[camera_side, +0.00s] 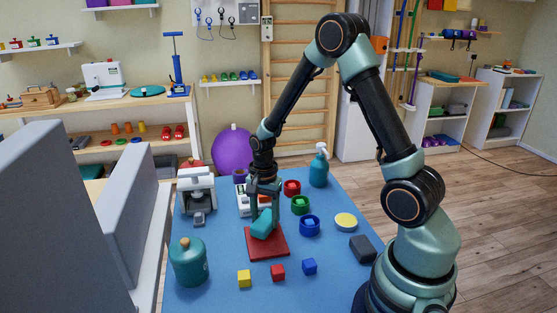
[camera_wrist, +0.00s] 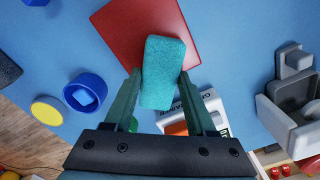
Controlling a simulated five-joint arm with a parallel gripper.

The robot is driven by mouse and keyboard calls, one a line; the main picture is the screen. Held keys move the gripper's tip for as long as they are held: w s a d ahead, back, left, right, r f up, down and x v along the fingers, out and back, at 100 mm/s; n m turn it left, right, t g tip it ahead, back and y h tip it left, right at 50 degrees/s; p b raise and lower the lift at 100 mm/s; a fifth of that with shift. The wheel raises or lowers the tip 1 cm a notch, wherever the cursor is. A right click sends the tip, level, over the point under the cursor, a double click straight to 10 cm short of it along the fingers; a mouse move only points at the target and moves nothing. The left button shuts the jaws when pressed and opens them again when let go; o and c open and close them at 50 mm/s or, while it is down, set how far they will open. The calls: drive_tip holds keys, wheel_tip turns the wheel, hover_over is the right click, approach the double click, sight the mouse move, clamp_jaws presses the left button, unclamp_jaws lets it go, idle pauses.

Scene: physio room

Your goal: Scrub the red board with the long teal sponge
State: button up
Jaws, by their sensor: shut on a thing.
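The red board (camera_side: 280,246) lies flat on the blue table; it also shows at the top of the wrist view (camera_wrist: 124,22). The long teal sponge (camera_side: 262,224) is between the fingers of my gripper (camera_side: 265,200), tilted, with its lower end over or on the board. I cannot tell whether it touches the board. In the wrist view the sponge (camera_wrist: 162,70) lies between the two fingertips of my gripper (camera_wrist: 160,88), which is shut on it. Its far end overlaps the board in that picture.
Red, green and blue cups (camera_side: 309,226) stand right of the board. Red, yellow and blue cubes (camera_side: 278,272) lie in front. A teal jar (camera_side: 188,262) and grey device (camera_side: 198,195) stand left. A pump bottle (camera_side: 319,168) stands behind; a dark block (camera_side: 363,248) lies right.

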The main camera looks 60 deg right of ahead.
drive_tip(key=shift+w+d, duration=0.6)
drive_tip(key=shift+r, duration=4.05)
